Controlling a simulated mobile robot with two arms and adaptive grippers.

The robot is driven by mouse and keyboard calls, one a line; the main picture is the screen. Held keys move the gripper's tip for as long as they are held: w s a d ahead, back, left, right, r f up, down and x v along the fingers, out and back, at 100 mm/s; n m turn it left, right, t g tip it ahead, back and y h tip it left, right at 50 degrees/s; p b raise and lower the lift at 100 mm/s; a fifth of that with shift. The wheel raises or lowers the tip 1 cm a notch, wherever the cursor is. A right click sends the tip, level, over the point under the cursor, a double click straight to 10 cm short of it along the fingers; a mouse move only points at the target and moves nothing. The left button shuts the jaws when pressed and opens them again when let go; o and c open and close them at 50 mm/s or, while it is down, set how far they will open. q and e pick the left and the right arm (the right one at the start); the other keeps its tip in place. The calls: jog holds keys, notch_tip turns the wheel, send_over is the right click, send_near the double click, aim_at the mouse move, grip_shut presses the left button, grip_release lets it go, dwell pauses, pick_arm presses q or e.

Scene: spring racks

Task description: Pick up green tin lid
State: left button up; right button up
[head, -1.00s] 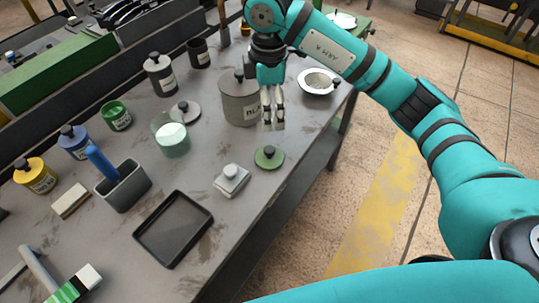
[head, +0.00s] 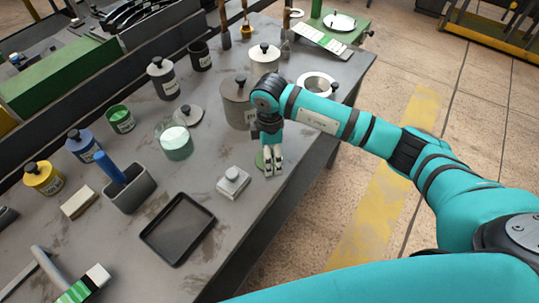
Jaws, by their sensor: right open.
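The green tin lid (head: 260,159) lies on the grey workbench (head: 213,160), near its right edge. Most of it, its dark knob included, is hidden behind my right gripper; only a green sliver shows on the left. My right gripper (head: 272,174) points down over the lid with its fingers open. I cannot tell whether the fingertips touch the lid. My left gripper is not in view.
A white square lidded box (head: 233,182) stands just left of the lid, and a large grey tin (head: 237,103) stands behind. A black tray (head: 178,229) lies nearer. A white-rimmed dish (head: 316,84) sits behind my right arm.

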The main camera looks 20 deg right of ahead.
jog(key=shift+f, duration=0.7)
jog(key=c, duration=0.9)
jog(key=shift+r, duration=0.2)
